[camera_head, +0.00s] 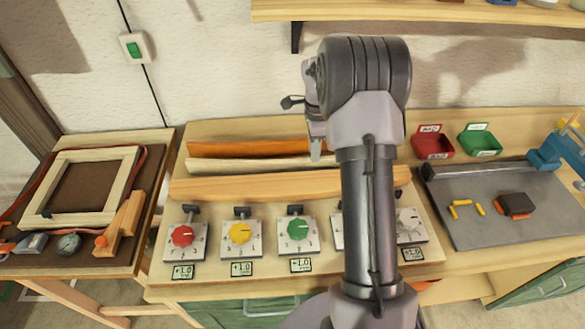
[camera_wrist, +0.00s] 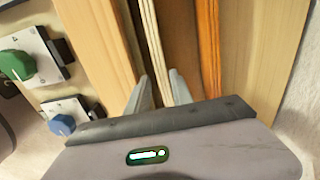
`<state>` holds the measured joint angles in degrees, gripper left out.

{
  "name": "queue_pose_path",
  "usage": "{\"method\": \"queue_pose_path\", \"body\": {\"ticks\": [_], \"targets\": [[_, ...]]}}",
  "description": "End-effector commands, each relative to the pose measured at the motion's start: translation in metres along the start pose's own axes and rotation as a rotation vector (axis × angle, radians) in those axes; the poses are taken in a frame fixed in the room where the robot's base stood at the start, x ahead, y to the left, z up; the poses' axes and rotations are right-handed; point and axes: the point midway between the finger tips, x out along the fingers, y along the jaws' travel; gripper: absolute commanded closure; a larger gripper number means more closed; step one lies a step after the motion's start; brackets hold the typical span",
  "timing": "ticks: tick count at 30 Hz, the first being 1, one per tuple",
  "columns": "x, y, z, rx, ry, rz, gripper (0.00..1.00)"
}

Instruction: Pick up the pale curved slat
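The pale curved slat (camera_head: 245,164) lies left to right on the workbench, between an orange slat (camera_head: 240,149) behind it and a wider tan slat (camera_head: 250,187) in front. Its right part is hidden behind my arm in the head view. In the wrist view the pale slat (camera_wrist: 149,35) shows as a thin layered strip running down between the two fingers. My gripper (camera_wrist: 160,76) is open, with one finger on each side of the strip and a gap visible. I cannot tell how far the fingertips reach down beside it.
In the wrist view the tan slat (camera_wrist: 97,45) is left and the orange slat (camera_wrist: 208,45) right. Several dial boxes, one with a yellow knob (camera_head: 240,234), line the bench front. Red (camera_head: 432,146) and green (camera_head: 480,142) bins and a grey mat (camera_head: 480,225) are at right.

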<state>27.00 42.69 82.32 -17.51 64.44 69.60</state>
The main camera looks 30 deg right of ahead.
Motion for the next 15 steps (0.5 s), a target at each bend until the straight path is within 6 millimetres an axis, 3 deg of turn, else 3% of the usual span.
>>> {"method": "queue_pose_path", "body": {"ticks": [9, 15], "targets": [[0.053, -0.003, 0.001, 0.0, 0.0, 0.002, 0.73], [0.051, -0.003, 0.001, -0.001, 0.0, -0.001, 0.73]]}}
